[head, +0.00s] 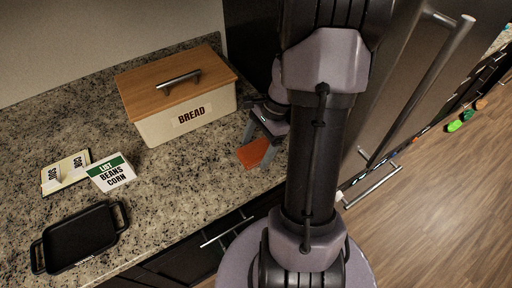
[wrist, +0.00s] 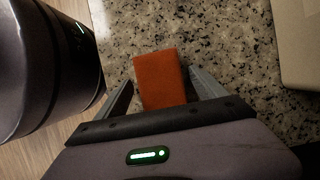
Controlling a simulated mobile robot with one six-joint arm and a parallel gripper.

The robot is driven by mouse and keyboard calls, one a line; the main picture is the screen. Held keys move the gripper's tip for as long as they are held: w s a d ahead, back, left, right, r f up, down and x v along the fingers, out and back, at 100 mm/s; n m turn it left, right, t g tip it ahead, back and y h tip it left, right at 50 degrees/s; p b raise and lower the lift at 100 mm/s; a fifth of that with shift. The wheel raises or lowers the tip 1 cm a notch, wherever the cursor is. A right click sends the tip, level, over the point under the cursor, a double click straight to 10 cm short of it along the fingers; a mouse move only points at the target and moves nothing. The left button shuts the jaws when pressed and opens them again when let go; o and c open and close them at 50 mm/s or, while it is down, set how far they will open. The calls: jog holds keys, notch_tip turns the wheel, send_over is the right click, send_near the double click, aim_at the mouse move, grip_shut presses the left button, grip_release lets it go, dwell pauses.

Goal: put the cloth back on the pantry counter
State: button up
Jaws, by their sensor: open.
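The cloth is a small orange-red piece (head: 254,153) on the speckled granite counter (head: 205,190), to the right of the bread box and near the counter's front edge. In the wrist view the cloth (wrist: 160,77) lies between the two open fingers of my gripper (wrist: 162,90), with a gap on each side. In the head view my gripper (head: 262,135) is low over the counter at the cloth, and part of the cloth may be hidden behind it. I cannot tell whether the cloth touches the counter along its whole length.
A bread box (head: 185,105) with a wooden lid stands left of my gripper. A list card (head: 112,174), a dog-labelled booklet (head: 66,172) and a black tray (head: 80,238) are further left. Dark cabinet doors with handles (head: 372,187) stand at the right. Small green objects (head: 455,125) lie on the floor.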

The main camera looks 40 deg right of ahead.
aim_at(264, 145)
jog(key=p+v, duration=0.2)
jog(key=v, duration=0.5)
jog(key=shift+r+p, duration=0.25)
jog(key=shift+p, duration=0.05)
jog(key=w+a+r+n+t+h, duration=0.1)
jog(key=w+a+r+n+h, duration=0.15)
jog(key=a+r+n, duration=0.55)
jog(key=s+a+r+n+t, duration=0.2)
jog(key=s+a+r+n, duration=0.2)
jog(key=a, duration=0.5)
jog(key=s+a+r+n+t, duration=0.25)
jog(key=a+r+n, duration=0.2)
jog(key=a, duration=0.45)
jog(key=shift+g, duration=0.35)
jog(key=f+b, duration=0.2)
jog(key=s+f+b, duration=0.1)
jog(key=f+b, duration=0.2)
jog(key=shift+a+f, duration=0.2)
